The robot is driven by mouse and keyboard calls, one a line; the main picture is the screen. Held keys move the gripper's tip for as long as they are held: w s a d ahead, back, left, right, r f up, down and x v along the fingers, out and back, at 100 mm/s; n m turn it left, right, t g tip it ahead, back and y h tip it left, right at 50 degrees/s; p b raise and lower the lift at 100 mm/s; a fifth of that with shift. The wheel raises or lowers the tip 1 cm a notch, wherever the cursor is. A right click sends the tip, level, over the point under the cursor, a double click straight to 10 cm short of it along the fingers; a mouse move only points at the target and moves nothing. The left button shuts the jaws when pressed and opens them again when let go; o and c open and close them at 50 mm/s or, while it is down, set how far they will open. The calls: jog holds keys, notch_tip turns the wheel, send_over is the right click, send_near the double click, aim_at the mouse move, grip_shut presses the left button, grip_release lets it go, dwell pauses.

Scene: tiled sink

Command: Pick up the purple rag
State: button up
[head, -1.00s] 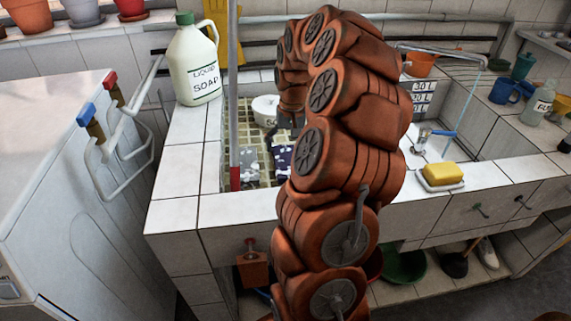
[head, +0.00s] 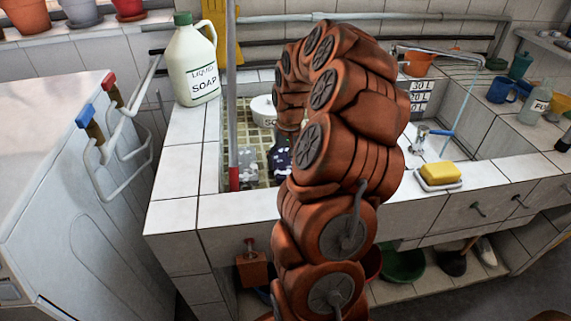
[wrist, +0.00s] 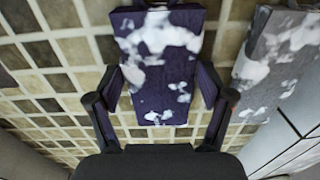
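The purple rag (wrist: 158,95) is dark purple with white suds patches and lies on the tiled basin floor. In the wrist view it runs up the middle, between the two fingers of my gripper (wrist: 162,92). The fingers stand apart, one on each side of the rag, and I see no clear grip on it. In the head view part of the rag (head: 280,160) shows just left of my arm, which hides the rest of it and my gripper.
A grey sudsy rag (wrist: 280,65) lies to the right in the wrist view. The basin wall is close at lower right. A white tub (head: 263,110), a soap jug (head: 195,65) and a vertical pole (head: 232,100) stand near. A yellow sponge (head: 440,173) sits on the front ledge.

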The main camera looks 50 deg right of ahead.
jog(key=c, duration=0.7)
